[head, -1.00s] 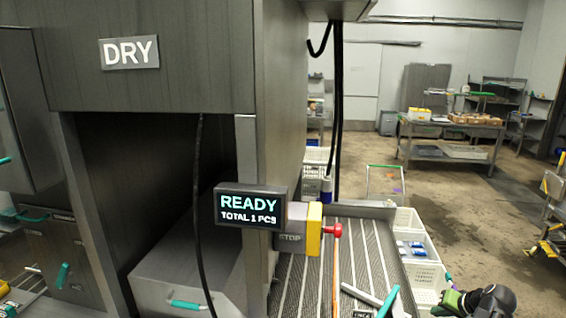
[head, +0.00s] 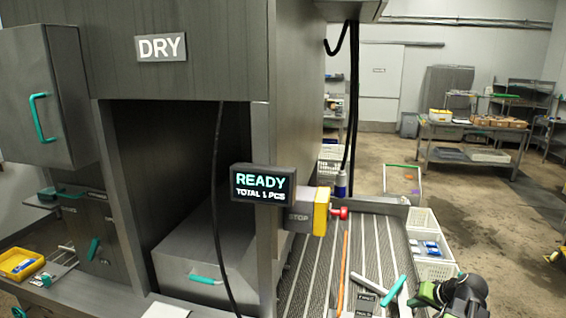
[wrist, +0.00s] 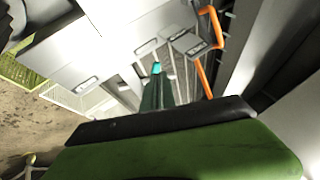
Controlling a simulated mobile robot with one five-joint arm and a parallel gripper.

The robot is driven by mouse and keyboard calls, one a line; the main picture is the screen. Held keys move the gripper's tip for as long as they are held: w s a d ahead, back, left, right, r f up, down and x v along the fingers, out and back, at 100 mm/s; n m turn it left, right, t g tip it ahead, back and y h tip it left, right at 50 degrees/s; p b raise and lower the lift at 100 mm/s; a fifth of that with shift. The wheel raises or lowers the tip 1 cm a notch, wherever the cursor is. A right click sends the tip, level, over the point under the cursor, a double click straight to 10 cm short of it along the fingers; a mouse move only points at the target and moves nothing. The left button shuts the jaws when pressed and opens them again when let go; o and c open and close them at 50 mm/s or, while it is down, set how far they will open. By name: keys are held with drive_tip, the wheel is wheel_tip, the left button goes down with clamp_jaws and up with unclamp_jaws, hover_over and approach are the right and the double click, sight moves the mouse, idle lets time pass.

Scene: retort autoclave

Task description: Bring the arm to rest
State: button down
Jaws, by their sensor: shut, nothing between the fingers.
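My gripper (head: 425,294) shows at the lower right of the head view, in green and black, at the right edge of the ribbed bench. In the wrist view its dark green fingers (wrist: 157,88) are together with nothing between them. A teal-handled tool (head: 392,291) lies on the bench to the left of my gripper. Part of my arm is cut off by the lower edge of the head view.
The dryer housing (head: 170,75) with its READY display (head: 263,184) fills the left and middle. A red button (head: 340,213) sticks out over the bench (head: 372,240). White baskets (head: 430,268) line the bench's right side. Open floor (head: 470,215) lies beyond, with a stocked table (head: 470,135).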

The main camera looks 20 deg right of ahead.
drive_tip(key=w+a+f+n+g+y+b, duration=0.1)
drive_tip(key=w+a+f+n+b, duration=0.3)
drive_tip(key=a, duration=0.7)
drive_tip(key=w+a+f+n+g+y, duration=0.1)
drive_tip(key=w+a+f, duration=0.1)
drive_tip(key=w+a, duration=0.7)
drive_tip(key=w+a+f+n+g+y+b, duration=0.1)
drive_tip(key=w+a+f+n+b, duration=0.15)
drive_tip(key=a, duration=1.05)
drive_tip(key=s+a+f+n+g+h+b, duration=0.1)
drive_tip(key=s+a+f+g, duration=0.1)
drive_tip(key=a, duration=0.6)
drive_tip(key=s+a+f+n+g+h+b, duration=0.1)
drive_tip(key=a+f+n, duration=0.15)
drive_tip(key=a, duration=0.55)
drive_tip(key=s+d+m+g+h, duration=0.1)
drive_tip(key=s+d+m, duration=0.1)
drive_tip(key=s, duration=0.1)
drive_tip(key=shift+d+p, duration=0.3)
drive_tip(key=shift+p, duration=0.05)
